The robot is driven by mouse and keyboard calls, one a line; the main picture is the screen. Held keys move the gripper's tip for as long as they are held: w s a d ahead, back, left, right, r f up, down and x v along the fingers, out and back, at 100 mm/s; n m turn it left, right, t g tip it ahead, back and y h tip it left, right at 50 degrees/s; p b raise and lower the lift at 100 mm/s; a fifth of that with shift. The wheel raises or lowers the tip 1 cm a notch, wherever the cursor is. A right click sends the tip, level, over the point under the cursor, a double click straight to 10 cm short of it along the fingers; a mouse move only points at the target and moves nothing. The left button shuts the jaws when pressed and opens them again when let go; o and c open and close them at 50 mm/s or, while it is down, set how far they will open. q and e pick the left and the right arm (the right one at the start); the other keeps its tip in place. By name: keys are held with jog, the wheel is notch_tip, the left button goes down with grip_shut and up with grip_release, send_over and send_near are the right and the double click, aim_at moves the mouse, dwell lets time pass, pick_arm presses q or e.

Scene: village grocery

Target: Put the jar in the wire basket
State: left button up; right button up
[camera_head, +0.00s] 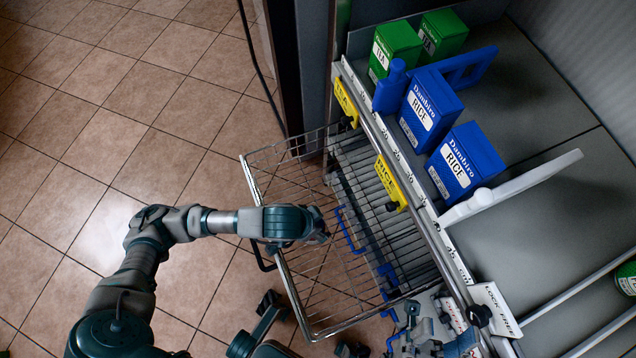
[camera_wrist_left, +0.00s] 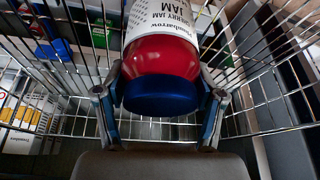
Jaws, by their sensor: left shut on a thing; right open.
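The jar (camera_wrist_left: 162,58) has red contents, a blue lid and a white label reading cherry jam. In the left wrist view it sits between the two fingers of my left gripper (camera_wrist_left: 160,100), which is shut on it, lid toward the camera. Basket wires surround it on several sides. The wire basket (camera_head: 282,268) stands below the shelf front in the head view, with my left arm reaching over its left rim. The jar is hidden in the head view; whether it touches the basket floor I cannot tell. My right gripper (camera_head: 438,330) is open near the basket's lower right.
The shelf at the right holds blue rice boxes (camera_head: 458,162) and green boxes (camera_head: 396,48). A white divider (camera_head: 530,182) and yellow price tags (camera_head: 390,182) line it. The tiled floor (camera_head: 130,120) at the left is clear.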

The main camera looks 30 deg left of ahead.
pick_arm(q)
jog(key=shift+d, duration=0.1)
jog(key=o, duration=1.7)
jog(key=shift+o, duration=0.2)
